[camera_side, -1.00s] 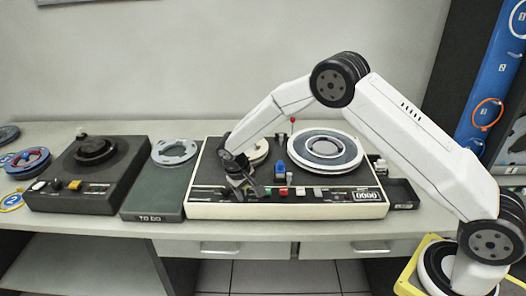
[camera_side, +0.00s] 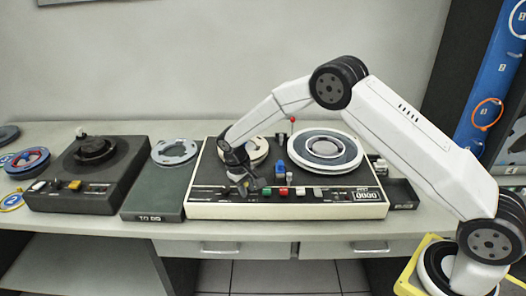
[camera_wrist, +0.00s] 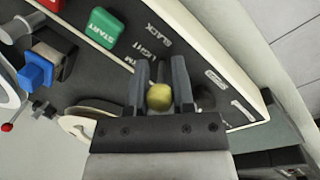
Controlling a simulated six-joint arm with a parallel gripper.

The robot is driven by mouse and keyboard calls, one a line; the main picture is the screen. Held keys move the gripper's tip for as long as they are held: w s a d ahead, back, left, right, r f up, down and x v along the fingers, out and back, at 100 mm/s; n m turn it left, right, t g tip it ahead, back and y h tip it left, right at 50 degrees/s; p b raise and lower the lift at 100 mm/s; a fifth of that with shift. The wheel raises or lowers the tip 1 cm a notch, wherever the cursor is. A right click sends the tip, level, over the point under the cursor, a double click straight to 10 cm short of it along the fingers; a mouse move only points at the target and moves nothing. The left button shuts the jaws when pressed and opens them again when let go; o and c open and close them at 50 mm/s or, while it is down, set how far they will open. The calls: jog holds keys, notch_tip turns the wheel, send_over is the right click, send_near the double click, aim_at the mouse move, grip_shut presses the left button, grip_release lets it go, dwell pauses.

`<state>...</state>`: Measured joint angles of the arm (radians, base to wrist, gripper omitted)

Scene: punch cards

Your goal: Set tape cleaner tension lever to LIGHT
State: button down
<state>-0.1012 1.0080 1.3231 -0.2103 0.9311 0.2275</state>
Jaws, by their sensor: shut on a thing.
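The tape cleaner (camera_side: 215,212) is a cream-edged machine with a dark top, two reels and a row of coloured buttons. Its lever ends in a yellow-olive ball knob (camera_wrist: 159,97), seen in the wrist view between my two fingers. My gripper (camera_wrist: 161,84) is shut on this knob, and it also shows over the panel's left part in the side view (camera_side: 243,186). White words on the panel beside the fingers read in part SLACK (camera_wrist: 159,34) and LIGHT (camera_wrist: 151,47), with another word partly hidden. The lever's shaft is hidden, so its exact setting cannot be told.
A green START button (camera_wrist: 103,27) and a blue part (camera_wrist: 36,72) lie to the left in the wrist view. A red-tipped pin (camera_side: 292,120) stands behind.

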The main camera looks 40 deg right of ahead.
jog(key=shift+w+d+g+y, duration=0.2)
jog(key=shift+g+y, duration=0.3)
jog(key=shift+y, duration=0.05)
jog(key=shift+w+d+g+y, duration=0.15)
jog(key=shift+g+y, duration=0.35)
jog(key=shift+y, duration=0.05)
jog(key=shift+c, duration=2.3)
grip_release()
jog(key=shift+r, duration=0.15)
jog(key=v, duration=0.7)
jog(key=shift+r, duration=0.3)
jog(key=shift+w, duration=0.15)
jog(key=shift+r, duration=0.1)
